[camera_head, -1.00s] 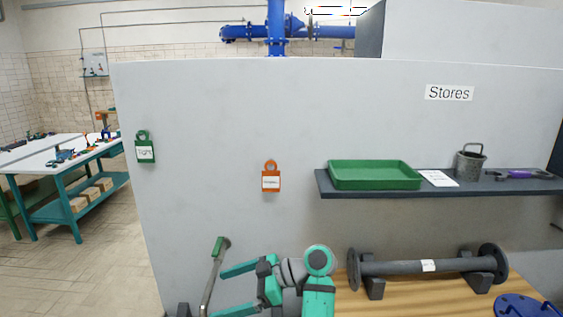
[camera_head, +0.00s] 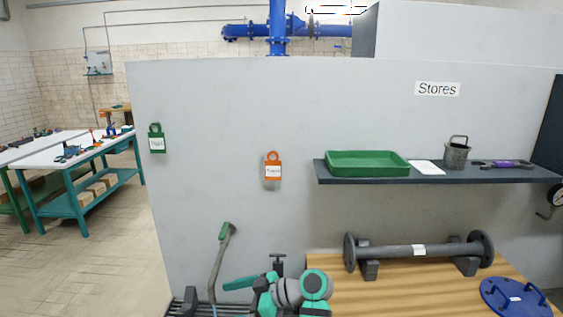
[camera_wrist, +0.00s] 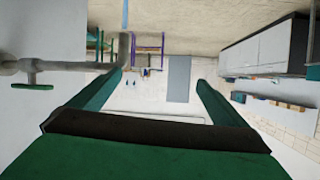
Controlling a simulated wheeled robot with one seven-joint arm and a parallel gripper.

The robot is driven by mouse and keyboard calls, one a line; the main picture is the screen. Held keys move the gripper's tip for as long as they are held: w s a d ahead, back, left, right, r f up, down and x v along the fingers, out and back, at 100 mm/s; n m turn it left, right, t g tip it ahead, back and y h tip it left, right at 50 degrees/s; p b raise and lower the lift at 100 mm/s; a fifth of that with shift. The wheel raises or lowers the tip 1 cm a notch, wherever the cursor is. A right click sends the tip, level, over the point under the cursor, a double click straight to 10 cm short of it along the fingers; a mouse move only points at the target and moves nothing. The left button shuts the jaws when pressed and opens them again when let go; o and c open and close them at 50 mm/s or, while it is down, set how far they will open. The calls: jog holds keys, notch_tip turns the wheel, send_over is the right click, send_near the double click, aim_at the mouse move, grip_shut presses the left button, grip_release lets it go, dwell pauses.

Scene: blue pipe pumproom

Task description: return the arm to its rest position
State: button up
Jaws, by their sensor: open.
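My gripper (camera_wrist: 160,88) is open in the wrist view, its two green fingers spread apart with nothing between them. In the head view my arm, green and grey, shows at the bottom middle, in front of the grey partition wall (camera_head: 340,110). One green finger (camera_head: 240,283) points left there, near an upright lever with a green grip (camera_head: 225,231). Whether the finger touches the lever cannot be told. The rest of the arm is cut off by the lower edge.
A wooden bench (camera_head: 400,291) at lower right carries a flanged pipe (camera_head: 392,253) and a blue flange (camera_head: 510,297). Above it a dark shelf (camera_head: 455,177) holds a green tray (camera_head: 366,170) and a metal bucket (camera_head: 456,156). Open floor (camera_head: 95,265) lies at left.

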jog(key=s+f+m+t+h, duration=0.25)
jog(key=f+m, duration=0.25)
jog(key=f, duration=0.5)
jog(key=s+f+m+t+h, duration=0.1)
jog(key=s+f+m+t, duration=0.25)
jog(key=f, duration=0.75)
jog(key=s+d+f+m+t+h, duration=0.3)
jog(key=s+d+f+m+h, duration=0.3)
jog(key=s+f, duration=0.4)
jog(key=s+d+r+m+t+h, duration=0.1)
jog(key=s+d+r+h, duration=0.15)
jog(key=s, duration=0.55)
jog(key=s+d+r+m+t+h, duration=0.15)
jog(key=s+d, duration=0.25)
jog(key=s, duration=0.5)
jog(key=s+d+r+n+t, duration=0.1)
jog(key=s+d+r+t, duration=0.1)
jog(key=s+r, duration=1)
jog(key=shift+d+r+t, duration=0.15)
jog(key=shift+r+t, duration=0.2)
jog(key=shift+r, duration=0.25)
